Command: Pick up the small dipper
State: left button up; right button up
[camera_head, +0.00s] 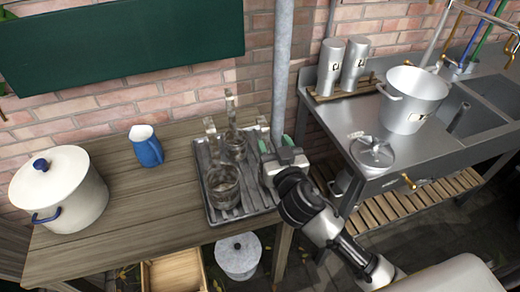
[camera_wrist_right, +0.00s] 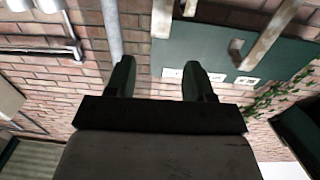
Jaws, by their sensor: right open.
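Two dippers with upright handles stand on the ribbed metal tray (camera_head: 249,212) in the head view. The smaller-looking dipper (camera_head: 236,150) is at the back, and a larger dipper (camera_head: 224,187) is in front of it. My right gripper (camera_head: 274,144) is at the tray's right side, to the right of the back dipper and apart from it. Its two dark green fingers are open with nothing between them, as the right wrist view (camera_wrist_right: 158,76) also shows. Neither dipper's cup is clear in the wrist view. My left gripper is not in view.
A blue jug (camera_head: 147,147) and a lidded white pot (camera_head: 60,188) stand on the wooden table (camera_head: 178,205). A grey pipe (camera_head: 282,70) rises close behind my right gripper. A steel sink counter (camera_head: 400,150) with a metal bucket (camera_head: 411,100) is to the right.

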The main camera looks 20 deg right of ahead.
aim_at(266, 131)
jog(key=w, duration=0.2)
jog(key=w+p, duration=0.1)
jog(key=w, duration=0.2)
jog(key=w+p, duration=0.1)
jog(key=w, duration=0.2)
jog(key=shift+f, duration=0.35)
jog(key=shift+w+f, duration=0.1)
jog(key=shift+w, duration=0.45)
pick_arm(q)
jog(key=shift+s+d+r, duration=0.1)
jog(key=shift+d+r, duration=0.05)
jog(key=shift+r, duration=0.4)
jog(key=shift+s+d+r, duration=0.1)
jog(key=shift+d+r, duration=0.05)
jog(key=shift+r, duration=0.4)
pick_arm(e)
grip_shut()
